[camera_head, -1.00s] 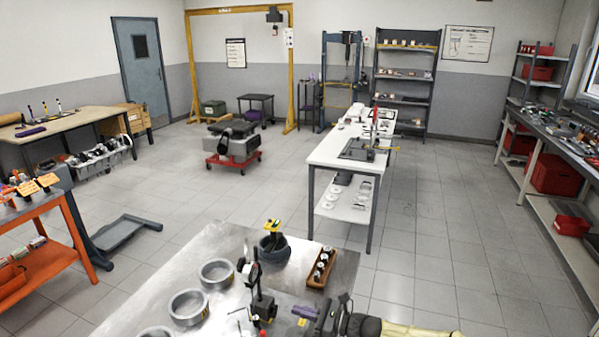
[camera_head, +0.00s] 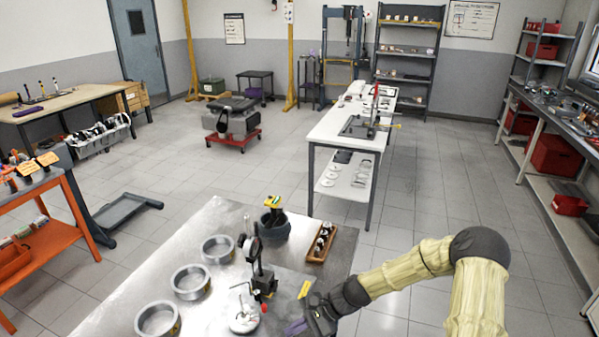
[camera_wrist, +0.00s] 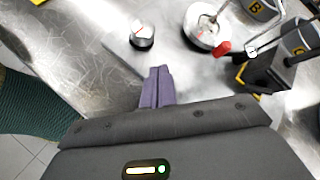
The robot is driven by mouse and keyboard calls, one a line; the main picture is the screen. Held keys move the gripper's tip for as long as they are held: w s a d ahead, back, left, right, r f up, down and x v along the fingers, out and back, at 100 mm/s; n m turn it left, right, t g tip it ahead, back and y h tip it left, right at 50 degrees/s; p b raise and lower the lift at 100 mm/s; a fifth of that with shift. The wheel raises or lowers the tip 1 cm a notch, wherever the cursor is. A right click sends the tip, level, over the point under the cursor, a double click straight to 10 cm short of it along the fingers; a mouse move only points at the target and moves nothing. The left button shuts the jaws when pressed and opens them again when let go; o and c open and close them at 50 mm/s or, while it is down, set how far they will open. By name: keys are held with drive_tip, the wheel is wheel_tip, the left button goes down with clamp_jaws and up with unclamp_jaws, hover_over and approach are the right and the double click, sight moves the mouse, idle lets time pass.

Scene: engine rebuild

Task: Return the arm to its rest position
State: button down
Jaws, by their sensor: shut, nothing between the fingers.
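My gripper (camera_wrist: 157,88) shows in the wrist view with its two purple fingers together and nothing between them. It hangs over the near edge of the metal bench (camera_head: 90,325). In the head view my gripper (camera_head: 292,327) is at the bottom, just right of the white round part with a red knob (camera_head: 244,318). My arm in its yellowish sleeve bends in from the lower right. In the wrist view the red-knobbed part (camera_wrist: 200,32) and a small dark cylinder with a pale top (camera_wrist: 143,37) stand beyond the fingertips.
A dial gauge stand (camera_head: 262,280) stands close to my gripper. Several metal rings (camera_head: 190,282), a dark pot (camera_head: 275,225) and a wooden tray (camera_head: 322,243) are on the bench. Open floor (camera_head: 410,230) lies to the right, before the white table (camera_head: 335,128).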

drive_tip(key=s+d+n+h, duration=0.1)
drive_tip(key=s+d+r+n+h, duration=0.2)
drive_tip(key=d, duration=0.1)
drive_tip(key=shift+s, duration=0.2)
drive_tip(key=s+d+r+n+t+h, duration=0.2)
drive_tip(key=s+d+r, duration=0.3)
drive_tip(key=r, duration=0.3)
drive_tip(key=s+d+r+n+t+h, duration=0.2)
drive_tip(key=s+d+r+n+h, duration=0.3)
drive_tip(key=d+r, duration=0.2)
drive_tip(key=shift+s+d+r+n, duration=0.25)
drive_tip(key=shift+d+r+n, duration=0.05)
drive_tip(key=shift+r, duration=0.35)
